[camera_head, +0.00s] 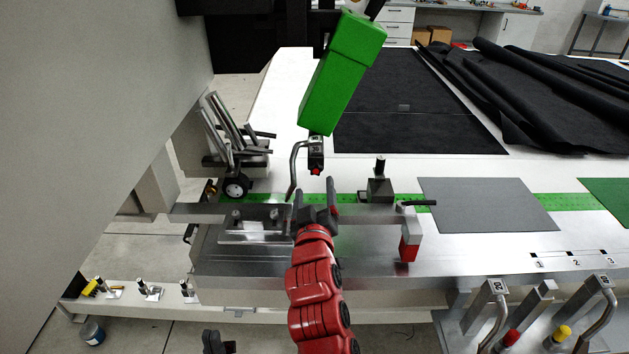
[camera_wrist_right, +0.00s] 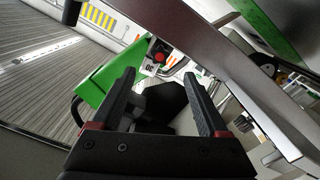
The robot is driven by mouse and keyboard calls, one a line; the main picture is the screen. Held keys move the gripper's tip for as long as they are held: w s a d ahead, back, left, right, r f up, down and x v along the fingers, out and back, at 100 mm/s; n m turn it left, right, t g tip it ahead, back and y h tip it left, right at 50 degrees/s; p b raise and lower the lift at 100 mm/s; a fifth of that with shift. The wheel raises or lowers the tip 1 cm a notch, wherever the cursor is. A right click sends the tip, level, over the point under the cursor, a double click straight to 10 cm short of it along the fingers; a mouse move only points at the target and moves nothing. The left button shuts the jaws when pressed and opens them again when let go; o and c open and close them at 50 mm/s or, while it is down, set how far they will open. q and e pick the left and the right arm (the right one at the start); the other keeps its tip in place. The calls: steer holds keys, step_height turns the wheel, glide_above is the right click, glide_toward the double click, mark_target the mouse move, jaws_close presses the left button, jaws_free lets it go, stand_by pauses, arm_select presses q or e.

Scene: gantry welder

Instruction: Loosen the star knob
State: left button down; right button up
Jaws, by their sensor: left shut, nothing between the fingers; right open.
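I cannot make out the star knob for certain in either view. A small black box with a red tip (camera_head: 316,160) hangs below the green welding head, and a red round part (camera_wrist_right: 160,57) shows in the right wrist view. My right gripper (camera_head: 315,188), on the red arm, is open just below that box, over the metal bed. In the right wrist view its fingers (camera_wrist_right: 162,100) stand apart, with a dark shape between them that I cannot identify. My left gripper (camera_head: 217,340) is shut and empty at the bottom edge, low and left.
The green welding head (camera_head: 342,75) hangs above the bed. A black-wheeled metal bracket (camera_head: 236,187) stands left, and a clamp block (camera_head: 380,190) and a red-and-grey block (camera_head: 409,242) stand right. A grey sheet (camera_head: 487,203) lies flat. Several levers rise at the lower right.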

steer(key=s+p, duration=0.5)
steer(key=s, duration=0.5)
